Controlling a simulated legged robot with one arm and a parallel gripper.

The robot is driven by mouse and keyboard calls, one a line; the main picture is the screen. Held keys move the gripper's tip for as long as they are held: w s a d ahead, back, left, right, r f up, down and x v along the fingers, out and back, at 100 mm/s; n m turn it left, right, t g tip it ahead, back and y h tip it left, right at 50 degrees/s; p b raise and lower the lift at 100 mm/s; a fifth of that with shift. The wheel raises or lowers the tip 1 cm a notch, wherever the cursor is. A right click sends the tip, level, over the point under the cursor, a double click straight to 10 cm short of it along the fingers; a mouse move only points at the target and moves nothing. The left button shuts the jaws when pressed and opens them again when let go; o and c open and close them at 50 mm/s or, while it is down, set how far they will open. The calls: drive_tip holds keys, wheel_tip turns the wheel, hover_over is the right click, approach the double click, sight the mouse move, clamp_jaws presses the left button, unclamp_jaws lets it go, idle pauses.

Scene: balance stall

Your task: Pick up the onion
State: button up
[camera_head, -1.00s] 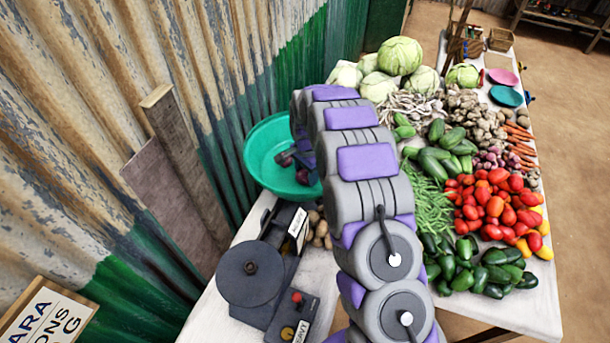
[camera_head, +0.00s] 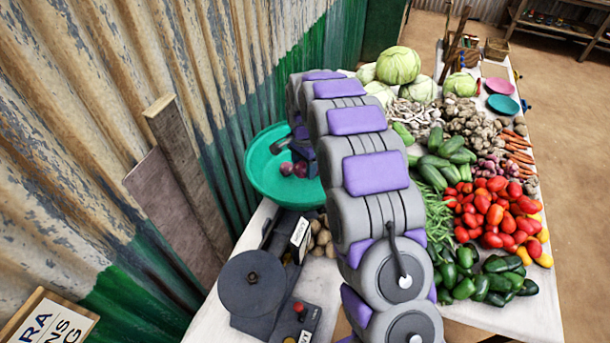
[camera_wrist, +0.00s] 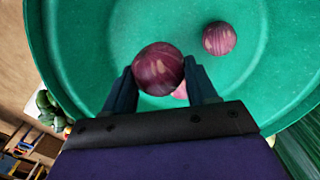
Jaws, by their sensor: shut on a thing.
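A red-purple onion (camera_wrist: 158,68) sits between the two fingers of my gripper (camera_wrist: 162,88) in the wrist view, and the gripper is shut on it. A second purple onion (camera_wrist: 219,38) lies apart in the green basin (camera_wrist: 285,92), to the right of the held one. A pinkish bit shows just behind the held onion, mostly hidden. In the head view, the basin (camera_head: 255,178) stands by the wall with two onions (camera_head: 292,169) showing in it. My arm covers the basin's right side and part of the gripper.
A dark weighing scale (camera_head: 255,285) stands in front of the basin, with a few potatoes (camera_head: 320,236) beside it. Cabbages (camera_head: 399,65), red tomatoes (camera_head: 492,210) and green peppers (camera_head: 500,278) crowd the table to the right. The corrugated wall (camera_head: 225,80) is close on the left.

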sight(302, 162)
drive_tip(key=r, duration=0.2)
drive_tip(key=shift+a+r+p, duration=0.3)
drive_tip(key=shift+a+r, duration=0.1)
drive_tip(key=shift+d+r+p, duration=0.25)
drive_tip(key=shift+r+p, duration=0.3)
drive_tip(key=shift+d+r+p, duration=0.2)
drive_tip(key=shift+r+p, duration=0.35)
drive_tip(key=r+p, duration=0.3)
drive_tip(key=shift+a+r, duration=0.25)
drive_tip(key=shift+a, duration=0.05)
drive_tip(key=shift+r+p, duration=0.25)
drive_tip(key=shift+p, duration=0.3)
drive_tip(key=shift+d, duration=0.15)
